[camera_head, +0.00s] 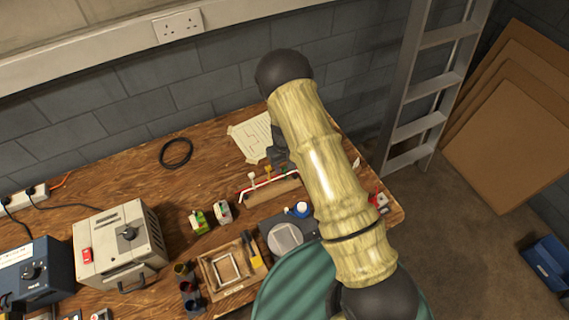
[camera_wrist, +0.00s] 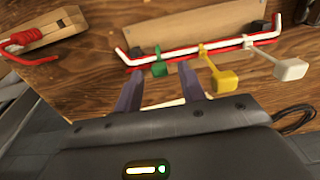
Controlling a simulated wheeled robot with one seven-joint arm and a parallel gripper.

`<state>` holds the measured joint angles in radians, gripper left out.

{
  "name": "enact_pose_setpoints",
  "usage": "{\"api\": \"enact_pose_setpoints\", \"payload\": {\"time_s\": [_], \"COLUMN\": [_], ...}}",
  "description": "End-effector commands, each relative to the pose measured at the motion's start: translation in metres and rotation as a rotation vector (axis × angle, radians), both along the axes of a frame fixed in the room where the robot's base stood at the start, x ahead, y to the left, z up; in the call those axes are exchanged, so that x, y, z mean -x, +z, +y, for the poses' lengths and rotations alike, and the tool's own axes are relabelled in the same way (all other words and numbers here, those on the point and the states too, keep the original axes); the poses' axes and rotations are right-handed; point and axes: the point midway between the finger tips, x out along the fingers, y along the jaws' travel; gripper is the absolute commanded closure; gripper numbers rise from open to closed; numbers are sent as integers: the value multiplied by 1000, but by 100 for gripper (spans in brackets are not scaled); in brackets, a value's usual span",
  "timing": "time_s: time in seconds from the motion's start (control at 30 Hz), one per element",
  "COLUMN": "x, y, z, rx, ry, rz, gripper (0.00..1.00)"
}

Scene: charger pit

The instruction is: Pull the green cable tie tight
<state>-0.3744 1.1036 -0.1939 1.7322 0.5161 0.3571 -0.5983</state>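The green cable tie (camera_wrist: 159,66) sits around a bundle of red and white cables (camera_wrist: 182,54) at its left part in the wrist view. Its square green end points toward me. A yellow tie (camera_wrist: 226,82) and a white tie (camera_wrist: 290,68) are on the same bundle further right. The bundle lies along a wooden board (camera_wrist: 185,32); both also show in the head view. My gripper (camera_wrist: 161,76) is open. Its two fingers appear on either side of the green end, with no clear contact. In the head view my arm hides part of the bench.
A wooden block with red cord (camera_wrist: 40,35) lies left in the wrist view. The bench's back middle is fairly clear.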

Motion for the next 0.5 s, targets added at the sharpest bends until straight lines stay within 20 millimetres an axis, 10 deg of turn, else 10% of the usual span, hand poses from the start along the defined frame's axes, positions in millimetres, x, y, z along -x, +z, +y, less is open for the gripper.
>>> {"api": "enact_pose_setpoints", "payload": {"time_s": [0.37,0.5], "x": [0,0], "y": [-6,-6], "z": [0,0], "rx": [0,0], "ry": [0,0], "rz": [-1,-1], "gripper": [62,89]}}
